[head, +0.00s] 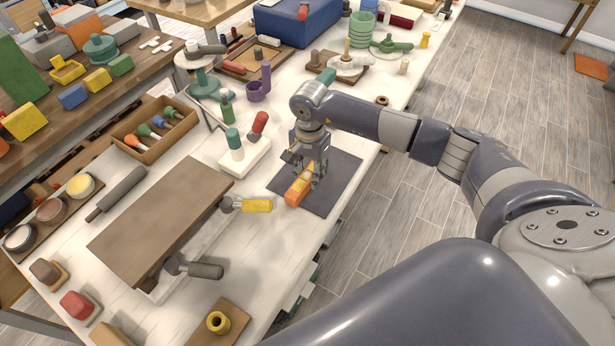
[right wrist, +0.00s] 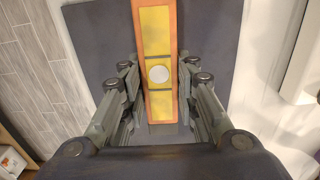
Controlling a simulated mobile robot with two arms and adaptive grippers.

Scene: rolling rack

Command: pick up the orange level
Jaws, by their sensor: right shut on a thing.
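The orange level (head: 297,190) lies on a dark grey mat (head: 335,180) on the white table. Its yellow top face with a round white disc shows in the right wrist view (right wrist: 157,45). My right gripper (head: 310,176) points down over the level. Its fingers (right wrist: 160,105) are on both sides of the level and are shut on it, near the middle of the mat. The far end of the level runs out of the top of the right wrist view. My left gripper is in neither view.
A yellow-handled tool (head: 250,205) lies just left of the mat. A white block with green and red pegs (head: 245,158) stands behind it. A large brown board (head: 160,225) covers the table's left part. The table's right edge is close to the mat.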

